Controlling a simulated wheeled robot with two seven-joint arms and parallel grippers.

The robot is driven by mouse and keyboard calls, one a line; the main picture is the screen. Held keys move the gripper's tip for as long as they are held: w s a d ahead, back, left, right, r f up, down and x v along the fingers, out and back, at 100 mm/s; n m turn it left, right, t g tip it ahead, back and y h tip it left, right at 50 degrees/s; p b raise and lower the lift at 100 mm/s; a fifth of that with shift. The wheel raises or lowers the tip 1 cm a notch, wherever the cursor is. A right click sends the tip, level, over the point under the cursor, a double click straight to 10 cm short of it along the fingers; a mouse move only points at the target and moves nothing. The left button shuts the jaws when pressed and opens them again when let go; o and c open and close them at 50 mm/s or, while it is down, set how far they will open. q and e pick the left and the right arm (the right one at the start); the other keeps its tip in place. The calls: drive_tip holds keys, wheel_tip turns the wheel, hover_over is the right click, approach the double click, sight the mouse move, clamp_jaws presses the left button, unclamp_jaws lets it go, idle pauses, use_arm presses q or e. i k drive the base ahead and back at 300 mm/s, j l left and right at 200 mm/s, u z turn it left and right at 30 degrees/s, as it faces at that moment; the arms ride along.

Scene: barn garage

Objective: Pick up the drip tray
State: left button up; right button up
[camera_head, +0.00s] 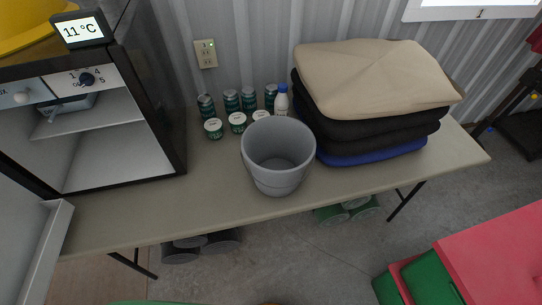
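A small open fridge (160,150) with a dark case stands at the left end of the table, its white door (42,250) swung open toward me. A small bluish-grey tray-like piece (68,104) sits inside, just under the control panel with the dial (87,79). It may be the drip tray, but it is partly hidden and I cannot tell for sure. Below it is a pale shelf (95,132). Neither of my grippers is in view.
The folding table (215,205) holds a grey bucket (278,160), several green cans (231,101), a white bottle with a blue cap (282,101) and a stack of folded cloths (375,80). A red-and-green box (500,255) stands at lower right. The table's front left is clear.

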sight(52, 108)
drive_tip(key=u, duration=1.55)
drive_tip(key=i+z, duration=0.15)
drive_tip(key=z, duration=0.25)
drive_tip(key=i+j+z, duration=0.15)
drive_tip(key=z, duration=0.25)
drive_tip(key=i+j+z, duration=0.1)
drive_tip(key=z, duration=0.35)
